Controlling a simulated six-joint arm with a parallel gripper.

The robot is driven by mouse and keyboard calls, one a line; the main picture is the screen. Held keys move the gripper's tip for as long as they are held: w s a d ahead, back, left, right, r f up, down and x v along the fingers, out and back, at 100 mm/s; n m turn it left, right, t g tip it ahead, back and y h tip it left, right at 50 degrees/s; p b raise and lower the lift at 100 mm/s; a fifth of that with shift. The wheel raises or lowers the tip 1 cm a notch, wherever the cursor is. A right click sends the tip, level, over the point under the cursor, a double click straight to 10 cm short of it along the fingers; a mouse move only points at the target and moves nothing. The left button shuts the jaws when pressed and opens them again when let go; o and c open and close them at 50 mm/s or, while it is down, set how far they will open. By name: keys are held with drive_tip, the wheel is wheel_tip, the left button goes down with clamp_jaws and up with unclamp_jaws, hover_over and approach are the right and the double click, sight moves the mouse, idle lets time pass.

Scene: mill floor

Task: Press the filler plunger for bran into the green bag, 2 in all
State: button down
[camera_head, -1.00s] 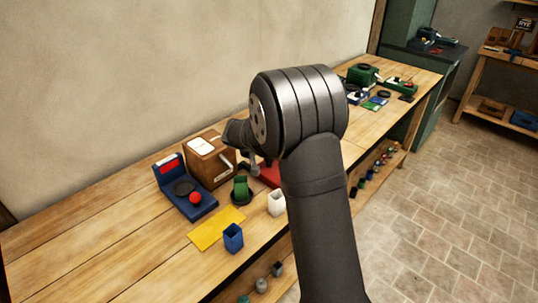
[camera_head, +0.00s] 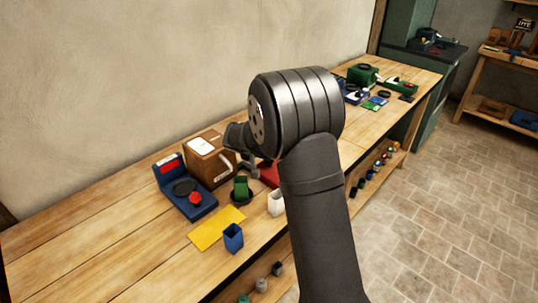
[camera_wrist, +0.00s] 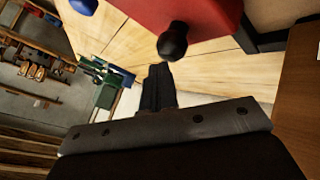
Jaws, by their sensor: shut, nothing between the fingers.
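A green bag (camera_head: 241,186) stands on a small dark round base on the bench. A red machine (camera_head: 269,173) stands to its right, mostly hidden behind my arm. The wrist view shows its red body (camera_wrist: 195,12) close up, with a black rounded knob (camera_wrist: 173,42) sticking out. My gripper (camera_wrist: 158,78) is shut and empty, its tips just short of the knob in that picture, with a visible gap. In the head view my gripper (camera_head: 254,170) is partly hidden by my wrist. I cannot tell which device holds bran.
A blue scale (camera_head: 186,198) with a red knob is at left. The bench's left end is clear.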

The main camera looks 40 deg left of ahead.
drive_tip(key=shift+f, duration=0.35)
idle(0.4)
drive_tip(key=shift+r, duration=1.35)
drive_tip(key=shift+r, duration=2.55)
wheel_tip(320, 180, up, 4)
drive_tip(key=shift+f, duration=0.1)
drive_tip(key=shift+f, duration=0.15)
